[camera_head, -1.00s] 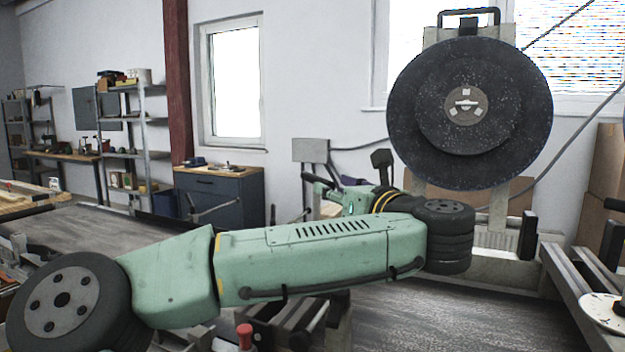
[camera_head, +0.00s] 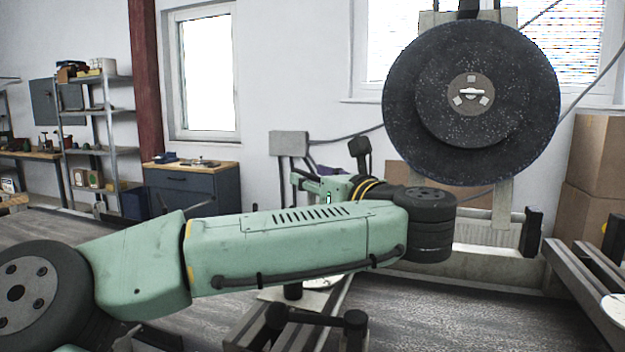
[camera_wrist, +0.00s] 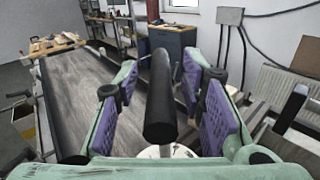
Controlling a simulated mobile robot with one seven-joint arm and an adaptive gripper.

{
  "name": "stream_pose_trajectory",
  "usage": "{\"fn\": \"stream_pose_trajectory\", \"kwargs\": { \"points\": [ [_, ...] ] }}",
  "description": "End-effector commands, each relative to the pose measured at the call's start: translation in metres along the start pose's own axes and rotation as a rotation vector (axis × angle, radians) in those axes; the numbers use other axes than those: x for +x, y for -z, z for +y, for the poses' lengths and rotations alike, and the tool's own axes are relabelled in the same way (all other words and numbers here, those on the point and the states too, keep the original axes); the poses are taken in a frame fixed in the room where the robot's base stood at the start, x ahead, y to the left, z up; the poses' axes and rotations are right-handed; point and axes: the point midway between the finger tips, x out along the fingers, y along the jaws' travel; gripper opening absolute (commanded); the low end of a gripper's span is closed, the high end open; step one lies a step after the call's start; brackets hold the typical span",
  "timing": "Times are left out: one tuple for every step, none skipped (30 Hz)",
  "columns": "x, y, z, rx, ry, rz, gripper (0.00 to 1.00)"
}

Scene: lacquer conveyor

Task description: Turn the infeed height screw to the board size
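My gripper (camera_wrist: 162,100) is open, its two purple-padded fingers spread wide in the wrist view. A black cylindrical handle (camera_wrist: 160,95) shows between the pads, with a gap on each side. Below its near end is part of a white disc (camera_wrist: 178,151); whether they are joined is hidden. I cannot tell for sure if this handle belongs to the infeed height screw. No board size or scale is readable. In the head view my green arm crosses the middle, and my gripper (camera_head: 308,183) is small and partly hidden behind it.
A long grey wood-grained surface (camera_wrist: 78,95) runs along the left in the wrist view. A black upright post (camera_wrist: 291,107) stands at right. In the head view are a large dark disc (camera_head: 430,90), metal rails (camera_head: 590,265), cardboard boxes (camera_head: 595,165) and a blue cabinet (camera_head: 195,195).

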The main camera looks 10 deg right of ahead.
Motion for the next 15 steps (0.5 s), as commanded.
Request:
{"fn": "stream_pose_trajectory", "kwargs": {
  "points": [
    [0.0001, 0.0001, 0.0, 0.0, 0.0, 0.0, 0.32],
    [0.0001, 0.0001, 0.0, 0.0, 0.0, 0.0, 0.3],
    [0.0001, 0.0001, 0.0, 0.0, 0.0, 0.0, 0.28],
    [0.0001, 0.0001, 0.0, 0.0, 0.0, 0.0, 0.26],
    [0.0001, 0.0001, 0.0, 0.0, 0.0, 0.0, 0.24],
    [0.0002, 0.0001, 0.0, 0.0, 0.0, 0.0, 0.21],
    [0.0002, 0.0001, 0.0, 0.0, 0.0, 0.0, 0.19],
    [0.0002, 0.0001, 0.0, 0.0, 0.0, 0.0, 0.17],
    [0.0002, 0.0001, 0.0, 0.0, 0.0, 0.0, 0.14],
    [0.0002, 0.0002, 0.0, 0.0, 0.0, 0.0, 0.12],
    [0.0002, 0.0002, 0.0, 0.0, 0.0, 0.0, 0.1],
    [0.0002, 0.0001, 0.0, 0.0, 0.0, 0.0, 0.08],
    [0.0002, 0.0001, 0.0, 0.0, 0.0, 0.0, 0.06],
    [0.0002, 0.0002, 0.0, 0.0, 0.0, 0.0, 0.04],
    [0.0002, 0.0001, 0.0, 0.0, 0.0, 0.0, 0.01]
  ]
}}
